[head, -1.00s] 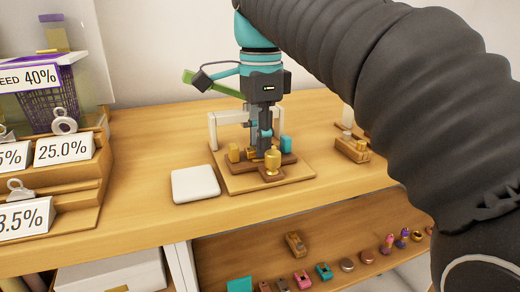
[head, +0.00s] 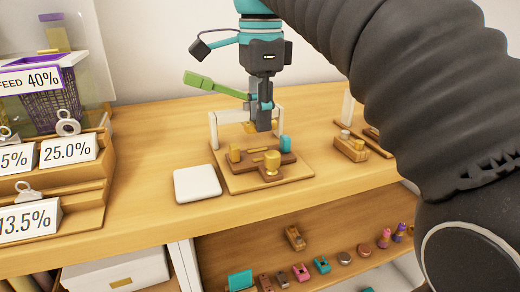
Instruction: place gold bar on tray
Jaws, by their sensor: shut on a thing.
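My gripper (head: 261,122) is above the wooden stand, its fingers pointing down. It is shut on a small gold bar (head: 249,127), partly hidden behind the fingers and held clear of the stand. The white square tray (head: 197,183) lies flat on the counter, left of the stand. Its top is bare. The gripper is to the right of the tray and higher than it.
The wooden stand (head: 238,186) carries a gold cup-like piece (head: 272,162), a gold cylinder (head: 235,153) and a teal cylinder (head: 285,143). A white frame (head: 213,130) rises behind. Price signs (head: 69,150) stand left.

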